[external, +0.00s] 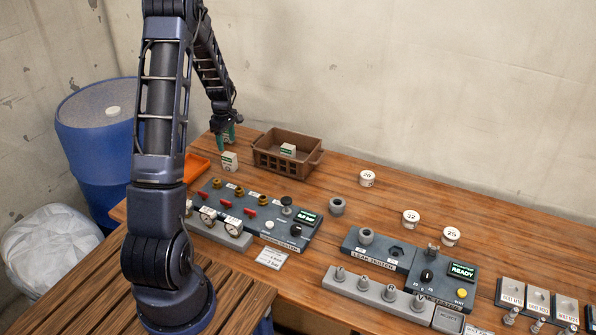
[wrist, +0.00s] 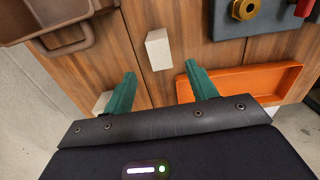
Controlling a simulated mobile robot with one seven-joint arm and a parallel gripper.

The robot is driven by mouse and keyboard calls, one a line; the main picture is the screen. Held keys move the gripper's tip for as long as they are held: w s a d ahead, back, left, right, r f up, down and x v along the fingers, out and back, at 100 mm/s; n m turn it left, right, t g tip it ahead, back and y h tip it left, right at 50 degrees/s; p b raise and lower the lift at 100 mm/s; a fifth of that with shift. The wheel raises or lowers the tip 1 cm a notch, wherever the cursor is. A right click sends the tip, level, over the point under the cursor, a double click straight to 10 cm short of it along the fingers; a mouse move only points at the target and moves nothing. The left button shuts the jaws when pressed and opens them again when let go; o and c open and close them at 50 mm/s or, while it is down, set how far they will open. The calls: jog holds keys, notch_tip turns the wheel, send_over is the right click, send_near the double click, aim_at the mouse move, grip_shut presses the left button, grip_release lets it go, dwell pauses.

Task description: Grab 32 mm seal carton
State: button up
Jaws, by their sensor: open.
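A small white carton with a green label (external: 230,161) stands on the wooden table, left of the brown crate. Its print is too small to read, so I cannot tell its size. In the wrist view a plain pale carton (wrist: 158,48) lies ahead of the gap between my fingertips. My gripper (external: 224,143) is open and empty just above and beside the carton; its green fingers also show in the wrist view (wrist: 160,72). Another pale block (wrist: 103,101) is partly hidden by the left finger. A similar green-labelled carton (external: 288,150) is in the crate.
The brown crate (external: 268,158) stands to the right of the carton, and an orange tray (external: 196,165) to the left. A valve panel (external: 255,212) is in front. Round white pieces, one marked 32 (external: 411,217), stand farther right. A blue barrel (external: 98,125) is beside the table.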

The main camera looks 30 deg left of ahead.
aim_at(230, 162)
notch_tip(230, 162, down, 11)
jog(key=shift+d+r, duration=0.1)
jog(key=shift+r, duration=0.1)
jog(key=c, duration=1.1)
